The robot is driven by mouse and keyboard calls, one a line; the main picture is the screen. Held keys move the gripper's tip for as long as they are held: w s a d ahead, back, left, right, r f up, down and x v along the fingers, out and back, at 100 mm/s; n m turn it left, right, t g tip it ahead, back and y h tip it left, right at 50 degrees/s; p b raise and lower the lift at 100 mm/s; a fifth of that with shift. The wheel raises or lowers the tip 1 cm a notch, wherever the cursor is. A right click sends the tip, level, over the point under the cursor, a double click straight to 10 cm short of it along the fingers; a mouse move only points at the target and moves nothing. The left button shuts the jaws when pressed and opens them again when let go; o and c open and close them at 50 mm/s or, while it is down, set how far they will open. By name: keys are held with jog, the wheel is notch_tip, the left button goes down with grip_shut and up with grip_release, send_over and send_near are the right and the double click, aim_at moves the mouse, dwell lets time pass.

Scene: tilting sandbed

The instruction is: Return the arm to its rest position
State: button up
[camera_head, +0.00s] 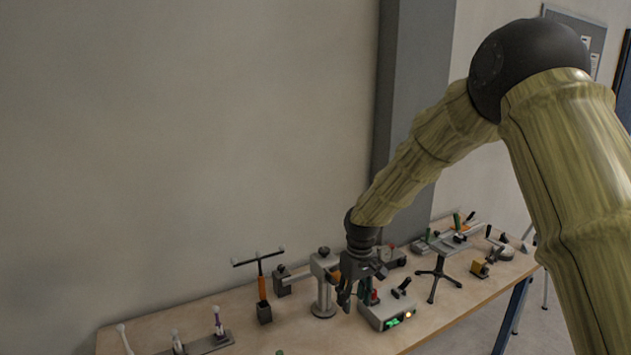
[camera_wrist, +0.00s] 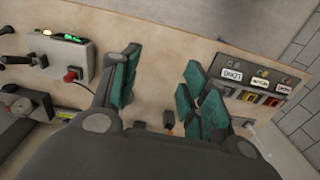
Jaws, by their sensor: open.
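My gripper (camera_head: 345,298) hangs from my arm over the middle of the wooden table in the head view, fingers pointing down. It is just left of a grey control box with a green display (camera_head: 388,314). In the wrist view my gripper (camera_wrist: 160,95) shows two teal-padded fingers spread wide apart, with nothing held between them. My arm reaches in from the right, bent at a dark elbow joint. Whether the fingertips touch anything below cannot be told.
The table (camera_head: 250,338) carries a grey post stand (camera_head: 323,290) beside my gripper, an orange T-handled tool (camera_head: 262,285), and a black tripod stand (camera_head: 438,278). A panel with labelled coloured switches (camera_wrist: 257,85) is right in the wrist view. A wall stands behind.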

jog(key=s+d+f+m+b, duration=0.1)
jog(key=s+f+b, duration=0.1)
jog(key=s+f, duration=0.65)
jog(key=s+d+f+m+b, duration=0.15)
jog(key=s+f, duration=0.25)
jog(key=f, duration=0.9)
jog(key=s+d+f+m+b, duration=0.1)
jog(key=s+d+f+b, duration=0.15)
jog(key=s+f, duration=0.75)
jog(key=s+d+f+m+b, duration=0.1)
jog(key=s+d+f+b, duration=0.15)
jog(key=s+f, duration=0.75)
jog(key=s+d+f+b, duration=0.1)
jog(key=s+d, duration=0.1)
jog(key=s, duration=0.6)
jog(key=s+d+m+b, duration=0.1)
jog(key=s+d, duration=0.2)
jog(key=s, duration=0.5)
jog(key=shift+f, duration=0.4)
